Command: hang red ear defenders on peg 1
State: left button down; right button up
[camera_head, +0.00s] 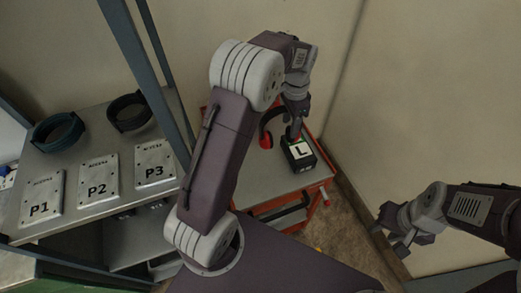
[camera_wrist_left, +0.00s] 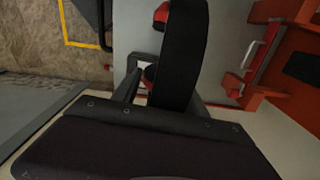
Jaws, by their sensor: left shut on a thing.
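The red ear defenders (camera_head: 266,139) have a black headband and red cups. In the head view they are over the red trolley, beside a black box marked L. My left gripper (camera_head: 295,115) points down there and is shut on the headband. In the left wrist view the black headband (camera_wrist_left: 183,55) runs up between the fingers, with bits of red beside it. Whether the cups touch the trolley top is unclear. My right gripper (camera_head: 397,230) is at the lower right, empty, with its fingers apart. I cannot make out peg 1 in either view.
The red trolley (camera_head: 262,187) has a grey top; the box marked L (camera_head: 302,153) stands on it. A grey bench (camera_head: 75,150) at left holds plates P1 (camera_head: 41,198), P2 (camera_head: 98,179) and P3 (camera_head: 154,165), plus two dark rings. A blue-grey post (camera_head: 165,85) rises between bench and trolley.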

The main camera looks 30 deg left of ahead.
pick_arm(q)
jog(key=shift+a, duration=0.1)
jog(key=a+f, duration=0.3)
jog(key=a, duration=0.1)
jog(key=a+f+p, duration=0.1)
jog(key=a+f, duration=0.2)
jog(key=f, duration=0.1)
jog(key=s+a+f, duration=0.1)
jog(key=a+f, duration=0.2)
jog(key=a, duration=0.1)
jog(key=shift+s+a+f+p, duration=0.1)
jog(key=shift+a+f+p, duration=0.2)
jog(key=shift+f+p, duration=0.1)
jog(key=shift+s+f, duration=0.1)
jog(key=c, duration=0.6)
grip_release()
